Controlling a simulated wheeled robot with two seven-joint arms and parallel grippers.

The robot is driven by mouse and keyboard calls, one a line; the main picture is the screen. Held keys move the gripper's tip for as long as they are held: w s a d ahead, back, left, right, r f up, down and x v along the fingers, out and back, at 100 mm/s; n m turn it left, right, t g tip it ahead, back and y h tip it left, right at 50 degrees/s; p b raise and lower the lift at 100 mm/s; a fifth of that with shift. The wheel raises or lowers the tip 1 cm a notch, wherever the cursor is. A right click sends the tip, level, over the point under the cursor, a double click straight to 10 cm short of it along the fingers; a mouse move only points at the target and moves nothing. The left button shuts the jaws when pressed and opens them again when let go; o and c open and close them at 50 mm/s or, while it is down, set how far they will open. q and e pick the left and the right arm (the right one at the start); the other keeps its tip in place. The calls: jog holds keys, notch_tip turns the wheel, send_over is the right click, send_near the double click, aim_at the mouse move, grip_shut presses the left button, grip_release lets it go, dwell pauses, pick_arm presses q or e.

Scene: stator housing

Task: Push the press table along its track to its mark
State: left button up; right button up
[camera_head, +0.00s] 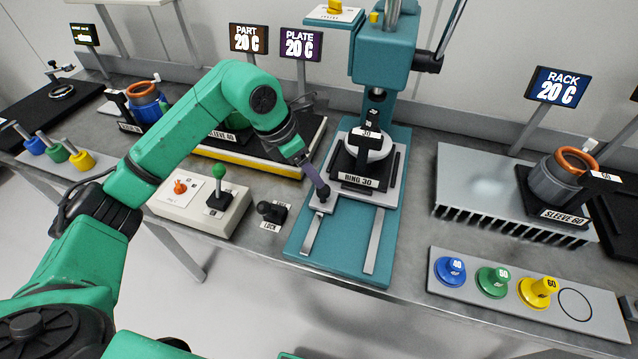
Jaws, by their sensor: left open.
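The press table is a light grey plate (385,193) on the teal press base (298,243). It sits towards the back, under the press head (378,50). Two pale track rails (374,240) run from under it towards the front of the base. A black fixture labelled RING 30 (358,181) with a white round part (368,150) rests on the table. My left gripper (322,192) is open, pointing down at the table's front left corner. Whether its fingers touch the table or a small knob there cannot be told. My right gripper is not in view.
A lock lever (270,212) and a control box with a green-knobbed lever (218,190) stand left of the base. To the right are the cooling rack (480,180) and a tray of coloured knobs (495,280). The front rails are clear.

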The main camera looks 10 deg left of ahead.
pick_arm(q)
jog(key=v, duration=0.7)
jog(key=shift+b, duration=0.3)
jog(key=shift+f, duration=0.1)
